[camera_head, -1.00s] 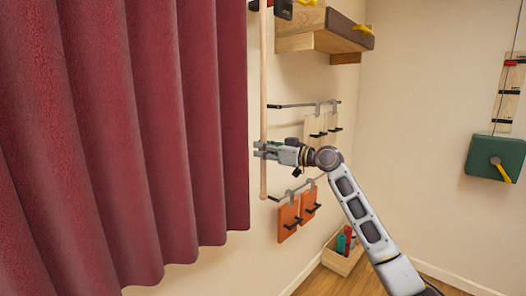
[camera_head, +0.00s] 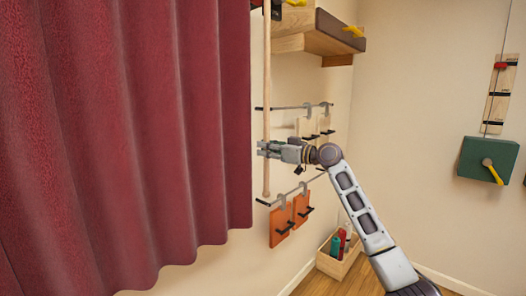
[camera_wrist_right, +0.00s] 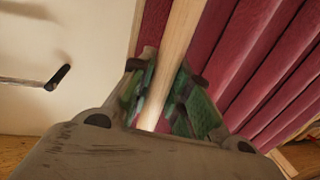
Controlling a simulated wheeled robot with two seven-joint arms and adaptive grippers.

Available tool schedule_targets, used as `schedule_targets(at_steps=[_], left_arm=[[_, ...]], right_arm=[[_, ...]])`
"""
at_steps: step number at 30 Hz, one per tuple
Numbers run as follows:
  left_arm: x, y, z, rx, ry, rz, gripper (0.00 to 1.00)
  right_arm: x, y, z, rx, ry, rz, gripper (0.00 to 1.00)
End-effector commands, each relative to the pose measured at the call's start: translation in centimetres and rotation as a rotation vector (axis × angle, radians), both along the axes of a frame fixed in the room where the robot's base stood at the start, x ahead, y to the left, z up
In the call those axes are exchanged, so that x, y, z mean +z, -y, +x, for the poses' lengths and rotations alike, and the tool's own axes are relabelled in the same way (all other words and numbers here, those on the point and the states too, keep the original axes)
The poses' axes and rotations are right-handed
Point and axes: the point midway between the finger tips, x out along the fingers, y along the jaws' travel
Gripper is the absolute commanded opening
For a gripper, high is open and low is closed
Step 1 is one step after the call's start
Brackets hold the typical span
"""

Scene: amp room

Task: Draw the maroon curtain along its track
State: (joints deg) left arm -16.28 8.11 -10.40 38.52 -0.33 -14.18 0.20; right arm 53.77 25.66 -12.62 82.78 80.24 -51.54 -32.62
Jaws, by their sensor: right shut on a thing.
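The maroon curtain (camera_head: 120,140) hangs in folds across the left of the head view. A pale wooden rod (camera_head: 267,80) hangs upright just right of the curtain's edge. My right gripper (camera_head: 264,149) is shut on the rod's lower part. The right wrist view shows the rod (camera_wrist_right: 178,60) between the green-padded fingers (camera_wrist_right: 168,100), with curtain folds (camera_wrist_right: 245,70) behind it. The curtain's track is out of view above. My left gripper is not in view.
Wall rails with hooks carry pale boards (camera_head: 308,127) and orange boards (camera_head: 283,222) close to my right gripper. A wooden shelf (camera_head: 318,38) juts out above. A crate (camera_head: 338,262) stands on the floor. A green box (camera_head: 487,160) hangs at the right.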

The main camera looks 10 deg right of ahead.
Motion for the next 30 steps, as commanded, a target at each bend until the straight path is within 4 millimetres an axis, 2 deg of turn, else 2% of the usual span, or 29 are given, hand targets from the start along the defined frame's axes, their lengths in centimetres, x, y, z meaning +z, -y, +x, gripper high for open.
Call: schedule_targets(at_steps=[12,13,18,24,30], left_arm=[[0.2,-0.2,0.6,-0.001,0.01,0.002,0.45],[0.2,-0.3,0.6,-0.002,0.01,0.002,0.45],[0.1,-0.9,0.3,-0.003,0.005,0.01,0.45],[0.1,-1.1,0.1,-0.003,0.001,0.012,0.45],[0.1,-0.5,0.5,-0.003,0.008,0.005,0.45]], right_arm=[[0.2,0.6,0.3,-0.008,0.004,0.001,0.0],[0.2,0.6,0.3,-0.008,0.004,0.001,0.21],[0.2,0.5,0.2,-0.007,0.004,0.001,0.41],[0.1,0.4,0.2,-0.004,0.003,0.001,0.41],[0.0,0.5,0.1,-0.003,0.001,0.001,0.41]])
